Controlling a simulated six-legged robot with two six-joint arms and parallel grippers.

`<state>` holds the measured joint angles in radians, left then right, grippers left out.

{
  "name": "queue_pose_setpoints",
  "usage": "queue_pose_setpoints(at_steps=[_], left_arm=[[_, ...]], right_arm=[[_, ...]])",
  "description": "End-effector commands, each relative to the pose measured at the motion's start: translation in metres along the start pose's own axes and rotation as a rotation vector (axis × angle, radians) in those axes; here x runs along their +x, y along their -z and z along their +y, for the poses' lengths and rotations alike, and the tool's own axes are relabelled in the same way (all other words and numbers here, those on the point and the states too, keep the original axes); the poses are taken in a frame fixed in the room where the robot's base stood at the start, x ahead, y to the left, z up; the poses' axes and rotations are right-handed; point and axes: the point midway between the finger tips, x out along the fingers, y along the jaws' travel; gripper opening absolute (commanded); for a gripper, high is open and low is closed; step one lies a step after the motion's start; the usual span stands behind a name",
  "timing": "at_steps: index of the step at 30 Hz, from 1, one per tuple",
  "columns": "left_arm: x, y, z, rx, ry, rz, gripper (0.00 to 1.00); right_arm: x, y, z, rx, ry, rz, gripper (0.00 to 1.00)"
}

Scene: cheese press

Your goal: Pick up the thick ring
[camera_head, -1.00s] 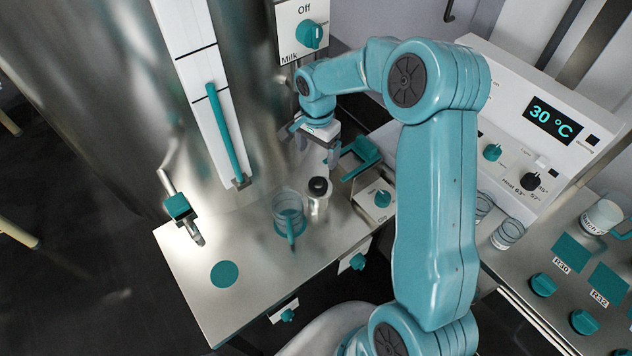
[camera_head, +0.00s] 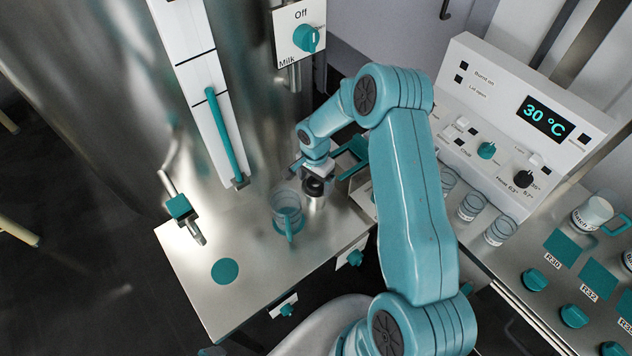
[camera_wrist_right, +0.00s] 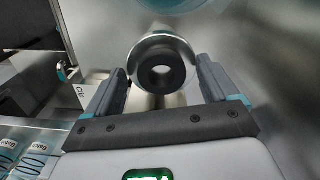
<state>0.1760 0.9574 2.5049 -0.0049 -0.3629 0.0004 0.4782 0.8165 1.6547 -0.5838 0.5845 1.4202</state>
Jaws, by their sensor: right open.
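A thick black ring (camera_head: 314,187) sits on top of an upright metal cylinder (camera_head: 315,202) on the steel worktop (camera_head: 250,300). In the right wrist view the ring (camera_wrist_right: 161,73) faces the camera, with its round hole showing. My right gripper (camera_head: 319,174) is just above and behind the ring in the head view, partly hiding it. In the wrist view its two open fingers (camera_wrist_right: 162,80) stand either side of the ring, with gaps showing. The lower sides of the cylinder are hidden in the wrist view. My left gripper is not in view.
A clear jug with a teal base and handle (camera_head: 287,214) stands just left of the cylinder. A steel vat with a tap (camera_head: 180,208) rises behind. Several glass cups (camera_head: 472,206) and a control panel (camera_head: 510,120) are at the right. The worktop's front left is clear.

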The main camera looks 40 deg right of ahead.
Motion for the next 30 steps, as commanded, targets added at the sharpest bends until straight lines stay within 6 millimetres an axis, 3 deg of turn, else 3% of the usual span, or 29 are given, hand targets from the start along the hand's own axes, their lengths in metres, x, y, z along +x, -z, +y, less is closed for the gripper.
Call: queue_pose_setpoints(at_steps=[2, 3, 8, 19, 30], left_arm=[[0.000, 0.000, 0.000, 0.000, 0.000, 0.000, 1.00], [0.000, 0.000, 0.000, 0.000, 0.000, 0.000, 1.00], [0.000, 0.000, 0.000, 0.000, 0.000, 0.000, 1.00], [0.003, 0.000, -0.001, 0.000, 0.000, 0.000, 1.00], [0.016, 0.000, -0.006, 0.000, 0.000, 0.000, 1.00]], right_arm=[[0.000, 0.000, 0.000, 0.000, 0.000, 0.000, 0.87], [0.000, 0.000, 0.000, 0.000, 0.000, 0.000, 0.81], [0.000, 0.000, 0.000, 0.000, 0.000, 0.000, 0.29], [-0.010, 0.001, -0.001, -0.001, 0.003, 0.003, 0.27], [-0.084, 0.001, -0.001, -0.001, 0.003, 0.003, 0.27]])
